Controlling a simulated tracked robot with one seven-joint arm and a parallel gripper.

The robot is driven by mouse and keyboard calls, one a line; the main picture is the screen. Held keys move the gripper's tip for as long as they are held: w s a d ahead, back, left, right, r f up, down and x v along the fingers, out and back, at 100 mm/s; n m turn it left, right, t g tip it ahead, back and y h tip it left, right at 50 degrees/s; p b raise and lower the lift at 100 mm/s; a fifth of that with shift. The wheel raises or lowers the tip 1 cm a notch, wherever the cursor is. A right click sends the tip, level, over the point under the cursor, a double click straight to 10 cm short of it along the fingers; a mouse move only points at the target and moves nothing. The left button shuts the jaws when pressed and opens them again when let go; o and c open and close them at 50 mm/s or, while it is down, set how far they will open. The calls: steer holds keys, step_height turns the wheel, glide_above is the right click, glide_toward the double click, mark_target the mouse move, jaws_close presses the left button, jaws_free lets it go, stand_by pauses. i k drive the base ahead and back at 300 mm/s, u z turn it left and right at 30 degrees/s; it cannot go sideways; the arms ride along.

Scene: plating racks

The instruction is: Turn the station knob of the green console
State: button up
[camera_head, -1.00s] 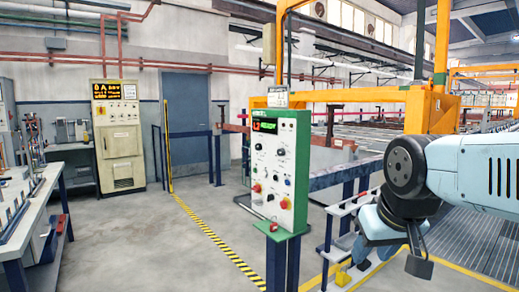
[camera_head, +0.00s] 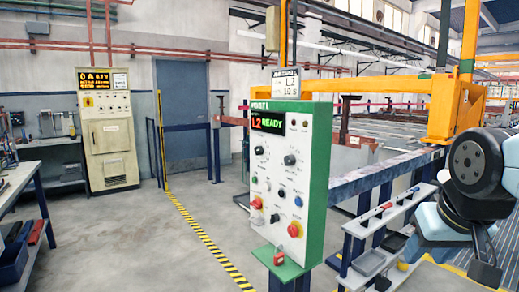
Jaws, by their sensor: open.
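The green console (camera_head: 318,170) stands upright left of my arm, its pale front panel facing me. Its lit display (camera_head: 268,123) reads "L2 READY". The panel carries a black knob at the upper right (camera_head: 289,160), another black knob lower down (camera_head: 274,218), small switches and red buttons. The labels are too small to read, so I cannot tell which knob is the station knob. My gripper (camera_head: 485,272) is at the lower right, partly seen, open and well apart from the console.
A green shelf (camera_head: 283,263) with a small red box juts from the console's foot. A grey rack with trays (camera_head: 370,262) stands between console and arm. A beige cabinet (camera_head: 110,150) stands at the back left.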

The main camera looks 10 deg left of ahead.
mark_target(258, 150)
steer(key=u, duration=0.25)
steer(key=i, duration=0.8)
steer(key=u, duration=0.65)
steer(key=i, duration=0.5)
steer(key=z, duration=0.1)
